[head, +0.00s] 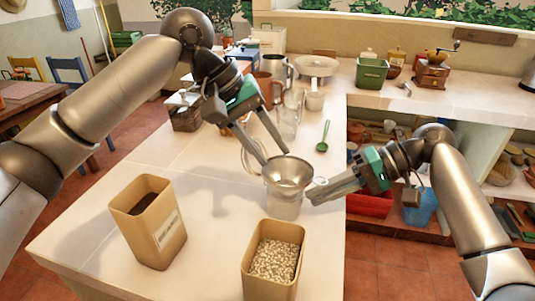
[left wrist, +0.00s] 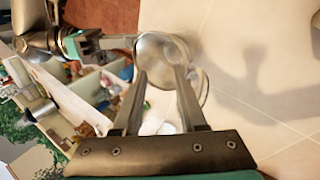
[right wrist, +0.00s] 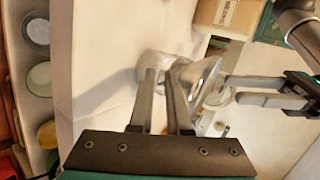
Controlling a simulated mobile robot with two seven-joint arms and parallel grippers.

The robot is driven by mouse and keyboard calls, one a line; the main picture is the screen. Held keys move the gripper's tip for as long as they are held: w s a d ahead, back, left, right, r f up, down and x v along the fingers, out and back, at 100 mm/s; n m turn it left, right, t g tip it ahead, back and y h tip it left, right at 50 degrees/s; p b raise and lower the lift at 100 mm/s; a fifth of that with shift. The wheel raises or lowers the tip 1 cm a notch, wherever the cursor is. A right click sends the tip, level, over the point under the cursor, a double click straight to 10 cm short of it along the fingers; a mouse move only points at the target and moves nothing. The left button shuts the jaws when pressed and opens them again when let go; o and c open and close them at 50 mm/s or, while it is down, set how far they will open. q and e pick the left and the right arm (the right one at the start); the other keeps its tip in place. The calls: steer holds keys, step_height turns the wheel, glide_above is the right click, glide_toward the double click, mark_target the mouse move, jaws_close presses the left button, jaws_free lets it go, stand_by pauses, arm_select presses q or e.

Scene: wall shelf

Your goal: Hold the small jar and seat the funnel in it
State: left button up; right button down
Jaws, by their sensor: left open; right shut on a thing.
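The small glass jar (head: 284,207) stands on the white counter, with a round glass lid (head: 252,158) beside its mouth. The metal funnel (head: 289,171) sits wide end up over the jar's mouth; its spout is hard to make out through the glass. My right gripper (head: 314,192) is shut on the jar from the right; the jar also shows at its fingertips in the right wrist view (right wrist: 153,64). My left gripper (head: 276,158) is open at the funnel's far rim; in the left wrist view its fingertips overlap the funnel (left wrist: 160,50). I cannot tell whether they touch it.
A tan canister with dark contents (head: 160,235) stands front left, and one with pale beans (head: 275,262) stands in front of the jar. A green spoon (head: 323,137), glassware and mugs lie behind. The counter's right edge is close to the jar.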

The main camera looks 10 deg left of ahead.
arm_select(q)
steer(key=shift+r, duration=0.25)
arm_select(e)
steer(key=shift+s+d+f, duration=0.1)
steer(key=shift+d+f, duration=0.05)
steer(key=shift+f, duration=0.45)
arm_select(q)
steer(key=shift+w, duration=0.1)
arm_select(e)
steer(key=c, duration=1)
jaws_free()
steer(key=shift+r, duration=0.1)
steer(key=shift+o, duration=1)
steer(key=shift+r, duration=0.15)
steer(key=shift+w, duration=0.2)
